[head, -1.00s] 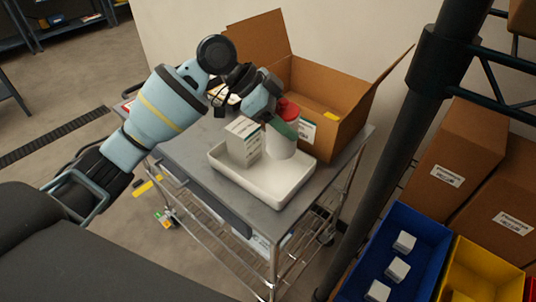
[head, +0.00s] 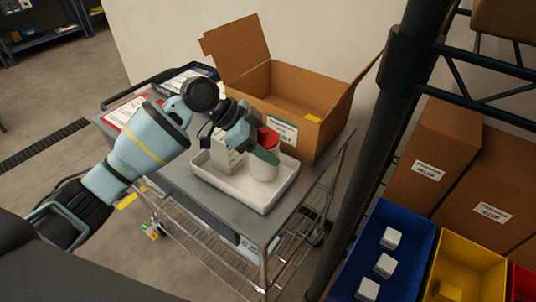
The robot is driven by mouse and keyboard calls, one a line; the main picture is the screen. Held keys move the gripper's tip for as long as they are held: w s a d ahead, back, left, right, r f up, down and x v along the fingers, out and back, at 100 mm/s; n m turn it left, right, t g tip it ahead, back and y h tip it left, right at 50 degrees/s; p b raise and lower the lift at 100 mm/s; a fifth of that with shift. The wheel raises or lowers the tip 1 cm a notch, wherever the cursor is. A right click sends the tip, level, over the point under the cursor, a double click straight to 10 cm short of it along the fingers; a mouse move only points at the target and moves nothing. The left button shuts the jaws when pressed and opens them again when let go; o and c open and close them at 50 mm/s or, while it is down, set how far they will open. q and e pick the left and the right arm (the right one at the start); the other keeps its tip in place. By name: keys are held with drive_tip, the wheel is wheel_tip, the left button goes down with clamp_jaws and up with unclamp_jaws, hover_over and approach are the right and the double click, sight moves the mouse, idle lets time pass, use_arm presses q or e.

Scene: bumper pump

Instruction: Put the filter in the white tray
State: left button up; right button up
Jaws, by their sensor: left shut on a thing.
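A white cylinder with a red top (head: 264,170), which looks like the filter, stands upright within the right part of the white tray (head: 232,191). I cannot tell whether its base touches the tray floor. My left gripper (head: 262,149) is shut around its upper part, with one greenish finger across the front. A white box (head: 222,157) is in the tray just left of the cylinder, partly hidden by the gripper. My right gripper is not in view.
The tray rests on a grey wire-shelf cart (head: 183,189). An open cardboard box (head: 325,98) stands close behind the tray. A dark post (head: 385,125) rises to the right, beside blue (head: 405,262) and yellow (head: 470,262) bins. Red-bordered paper (head: 128,112) lies on the cart's left end.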

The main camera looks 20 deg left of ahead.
use_arm(q)
drive_tip(key=shift+f, duration=1.6)
drive_tip(key=o, duration=1.4)
drive_tip(key=shift+f, duration=0.2)
drive_tip(key=v, duration=1.2)
drive_tip(key=shift+b, duration=0.3)
drive_tip(key=shift+r, duration=0.1)
